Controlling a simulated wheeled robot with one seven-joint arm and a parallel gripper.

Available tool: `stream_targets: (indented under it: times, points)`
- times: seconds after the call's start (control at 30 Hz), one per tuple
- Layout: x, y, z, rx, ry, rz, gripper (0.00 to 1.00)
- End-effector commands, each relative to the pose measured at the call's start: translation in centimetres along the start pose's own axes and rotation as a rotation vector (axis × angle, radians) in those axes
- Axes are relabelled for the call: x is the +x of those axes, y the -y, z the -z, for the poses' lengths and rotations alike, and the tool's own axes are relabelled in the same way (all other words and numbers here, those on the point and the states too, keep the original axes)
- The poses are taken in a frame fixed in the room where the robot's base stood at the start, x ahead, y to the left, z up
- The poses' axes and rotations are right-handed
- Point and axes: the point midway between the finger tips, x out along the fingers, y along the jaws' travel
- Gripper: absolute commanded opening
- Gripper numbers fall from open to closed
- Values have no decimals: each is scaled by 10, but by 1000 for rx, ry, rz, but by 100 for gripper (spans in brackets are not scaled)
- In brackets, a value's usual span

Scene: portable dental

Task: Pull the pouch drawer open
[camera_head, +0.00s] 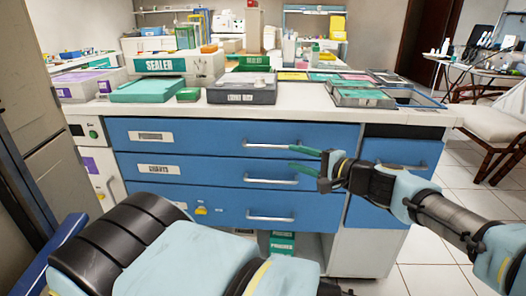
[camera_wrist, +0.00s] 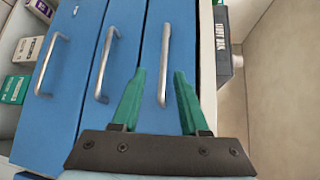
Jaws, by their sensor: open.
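The blue cabinet has three stacked drawers with bar handles. The top drawer (camera_head: 215,135) has a white label too small to read for certain, so I cannot tell which is the pouch drawer. All three drawers look shut. My gripper (camera_head: 304,159) is open, with green fingers near the right end of the top handle (camera_head: 270,145). In the wrist view my gripper (camera_wrist: 157,85) has the top handle (camera_wrist: 165,55) between its fingers in the picture, with gaps on both sides. I cannot tell whether the fingertips reach around the bar.
The middle handle (camera_head: 270,181) and bottom handle (camera_head: 270,217) stick out below. Green boxes marked pouches (camera_head: 282,243) stand in the open space underneath. The white countertop (camera_head: 300,104) carries trays and boxes.

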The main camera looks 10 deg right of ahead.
Motion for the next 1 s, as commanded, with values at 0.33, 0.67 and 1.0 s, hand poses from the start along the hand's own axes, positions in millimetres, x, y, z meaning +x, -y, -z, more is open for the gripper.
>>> stream_targets:
  times: [0.33,0.67,1.0]
  points:
    - [20,6,6,-5,-21,31,44]
    - [79,7,7,-6,-21,29,44]
    - [98,7,8,-5,-25,29,44]
